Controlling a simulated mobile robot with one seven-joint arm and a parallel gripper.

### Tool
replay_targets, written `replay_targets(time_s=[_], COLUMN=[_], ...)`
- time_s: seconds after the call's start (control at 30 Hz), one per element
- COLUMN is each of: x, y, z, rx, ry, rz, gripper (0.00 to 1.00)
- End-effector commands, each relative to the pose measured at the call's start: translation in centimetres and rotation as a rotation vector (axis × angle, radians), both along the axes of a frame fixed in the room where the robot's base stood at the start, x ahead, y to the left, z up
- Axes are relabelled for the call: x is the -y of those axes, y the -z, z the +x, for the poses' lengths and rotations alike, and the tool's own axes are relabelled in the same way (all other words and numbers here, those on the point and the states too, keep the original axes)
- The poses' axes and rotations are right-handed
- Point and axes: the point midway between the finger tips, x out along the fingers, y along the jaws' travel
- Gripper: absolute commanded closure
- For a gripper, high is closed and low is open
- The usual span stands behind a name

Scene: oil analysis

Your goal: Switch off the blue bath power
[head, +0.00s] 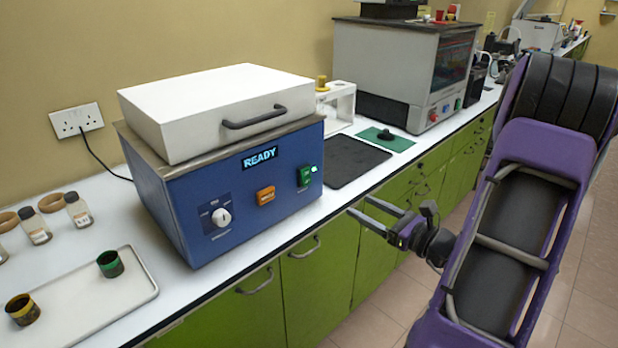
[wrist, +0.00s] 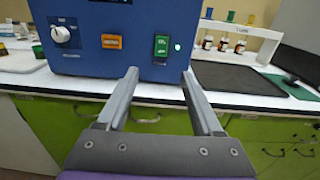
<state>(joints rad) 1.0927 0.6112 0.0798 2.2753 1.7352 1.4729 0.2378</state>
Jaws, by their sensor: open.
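The blue bath (head: 245,190) stands on the white counter with its white lid (head: 215,105) closed. Its display (head: 260,157) reads READY. On its front are a white knob (head: 221,217), an orange button (head: 266,195) and a green power switch (head: 304,177) with a lit light beside it. In the wrist view the green switch (wrist: 161,46) and its glowing light (wrist: 178,47) show above and between my fingers. My gripper (head: 358,207) is open and empty, in front of the counter edge, to the right of the bath and apart from it.
Dark mat (head: 350,160), white rack (head: 341,97) and grey machine (head: 385,75) stand to the right. Green cabinets (head: 320,262) with handles run below the counter. The space before the switch is clear.

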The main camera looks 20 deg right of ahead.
Motion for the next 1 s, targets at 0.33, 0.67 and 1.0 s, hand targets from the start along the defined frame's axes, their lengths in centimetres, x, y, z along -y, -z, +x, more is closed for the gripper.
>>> replay_targets(time_s=[0.33,0.67,1.0], x=[-1.3,-3.8,-5.5], y=[-0.1,-0.1,-0.1], z=[3.9,10.7,15.6], rx=[0.007,0.007,0.006], ry=[0.008,0.008,0.011], rz=[0.012,0.011,0.011], gripper=[0.32,0.32,0.32])
